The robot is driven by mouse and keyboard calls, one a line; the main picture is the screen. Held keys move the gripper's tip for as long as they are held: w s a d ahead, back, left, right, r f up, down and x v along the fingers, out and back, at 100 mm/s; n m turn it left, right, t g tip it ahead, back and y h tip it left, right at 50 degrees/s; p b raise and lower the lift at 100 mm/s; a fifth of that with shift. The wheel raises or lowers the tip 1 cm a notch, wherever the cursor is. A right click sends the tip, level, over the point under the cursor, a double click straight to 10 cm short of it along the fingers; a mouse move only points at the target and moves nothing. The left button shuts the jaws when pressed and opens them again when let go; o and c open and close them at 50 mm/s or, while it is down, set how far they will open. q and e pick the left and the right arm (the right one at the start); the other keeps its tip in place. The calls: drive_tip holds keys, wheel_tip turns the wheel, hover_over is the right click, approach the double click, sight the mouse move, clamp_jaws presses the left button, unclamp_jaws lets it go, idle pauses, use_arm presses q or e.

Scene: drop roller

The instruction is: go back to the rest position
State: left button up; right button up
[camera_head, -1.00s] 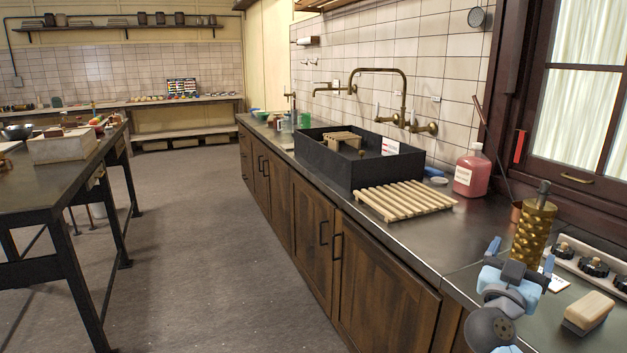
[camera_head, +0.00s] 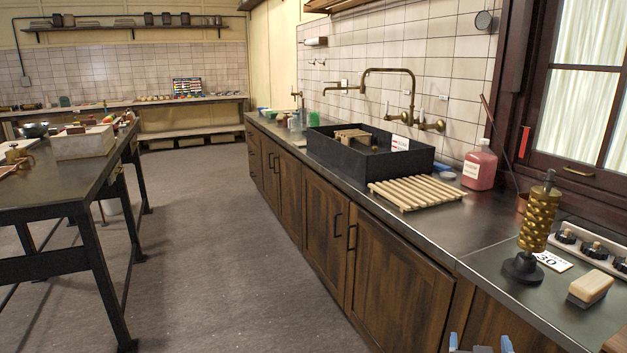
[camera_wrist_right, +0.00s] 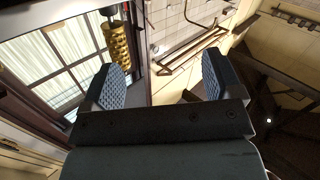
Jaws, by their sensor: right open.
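My right gripper (camera_head: 481,345) shows only its blue fingertips at the bottom edge of the head view, in front of the counter. In the right wrist view the right gripper (camera_wrist_right: 170,82) is open, with nothing between its two padded fingers. A brass textured roller (camera_head: 538,222) stands upright on a dark round base on the counter, apart from the gripper. The roller also shows in the right wrist view (camera_wrist_right: 117,42), beyond the left finger. My left gripper is in neither view.
A card marked 30 (camera_head: 552,261) and a wooden block (camera_head: 590,288) lie near the roller. A slatted rack (camera_head: 417,191), dark sink (camera_head: 352,164) and pink bottle (camera_head: 479,167) are farther along the counter. A workbench (camera_head: 62,196) stands left; the floor between is clear.

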drive_tip(key=s+a+f+n+g+y, duration=0.2)
drive_tip(key=s+a+f+y, duration=0.3)
drive_tip(key=s+a+f, duration=0.45)
drive_tip(key=s+a+f+n+g+y, duration=0.35)
drive_tip(key=s+f+y, duration=0.2)
drive_tip(key=s, duration=0.65)
use_arm(q)
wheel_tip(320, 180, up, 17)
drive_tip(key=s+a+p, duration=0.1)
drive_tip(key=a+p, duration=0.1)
drive_tip(key=p, duration=2.5)
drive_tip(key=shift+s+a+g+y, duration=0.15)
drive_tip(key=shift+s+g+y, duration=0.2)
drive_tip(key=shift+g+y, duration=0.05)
use_arm(e)
wheel_tip(320, 180, up, 17)
drive_tip(key=s+d+h, duration=0.1)
drive_tip(key=shift+s+d, duration=0.15)
drive_tip(key=shift+s, duration=0.2)
drive_tip(key=shift+f+m, duration=0.15)
drive_tip(key=shift+m, duration=0.1)
drive_tip(key=shift+c, duration=0.2)
